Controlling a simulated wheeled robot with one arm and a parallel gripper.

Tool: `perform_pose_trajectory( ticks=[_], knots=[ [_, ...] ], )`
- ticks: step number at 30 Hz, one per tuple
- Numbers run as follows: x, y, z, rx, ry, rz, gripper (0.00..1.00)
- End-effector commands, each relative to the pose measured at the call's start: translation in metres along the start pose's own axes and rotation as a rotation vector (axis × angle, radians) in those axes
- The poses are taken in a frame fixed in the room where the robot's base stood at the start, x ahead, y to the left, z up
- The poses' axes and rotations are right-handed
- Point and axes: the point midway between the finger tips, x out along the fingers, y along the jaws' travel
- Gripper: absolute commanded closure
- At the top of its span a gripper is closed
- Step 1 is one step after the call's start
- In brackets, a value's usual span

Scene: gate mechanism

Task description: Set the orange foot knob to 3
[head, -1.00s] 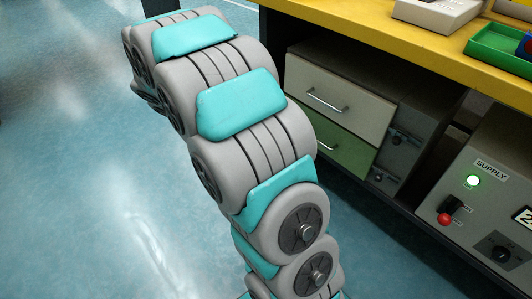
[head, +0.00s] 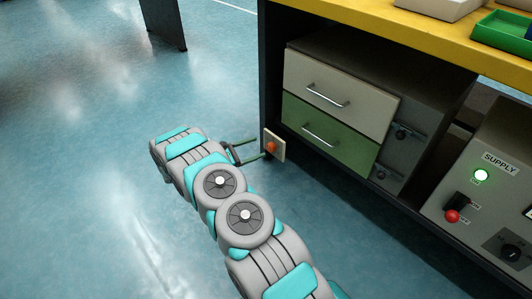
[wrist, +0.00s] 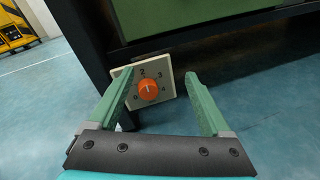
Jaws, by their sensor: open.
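The orange foot knob (wrist: 148,90) sits on a pale square plate (wrist: 171,91) low on the dark bench leg. The wrist view shows numerals around it, with 2 near the top and 3 at the upper right. A white mark on the knob points roughly up, near 2; its exact setting is too small to tell. In the head view the knob (head: 271,147) is small at the foot of the bench. My gripper (wrist: 159,78) is open, its green fingers spread to either side of the knob, not visibly touching it. The head view shows my gripper (head: 258,148) close before the plate.
The dark bench frame (head: 273,75) carries a white drawer (head: 335,85) and a green drawer (head: 325,133) just right of the knob. A SUPPLY panel (head: 485,200) with a green light and red-ended switch stands further right. The blue floor to the left is open.

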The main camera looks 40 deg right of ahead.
Motion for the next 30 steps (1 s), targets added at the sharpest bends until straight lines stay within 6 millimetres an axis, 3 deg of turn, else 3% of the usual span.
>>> perform_pose_trajectory(
  ticks=[1, 3, 10, 16, 30],
  knots=[
    [0.003, -0.002, -0.022, -0.028, -0.012, 0.028, 0.18],
    [0.004, -0.001, -0.041, -0.052, -0.026, 0.067, 0.18],
    [0.006, 0.001, -0.079, -0.098, -0.052, 0.145, 0.18],
    [0.015, 0.003, -0.083, -0.105, -0.057, 0.158, 0.18],
    [0.077, 0.013, -0.08, -0.105, -0.056, 0.156, 0.18]
  ],
)
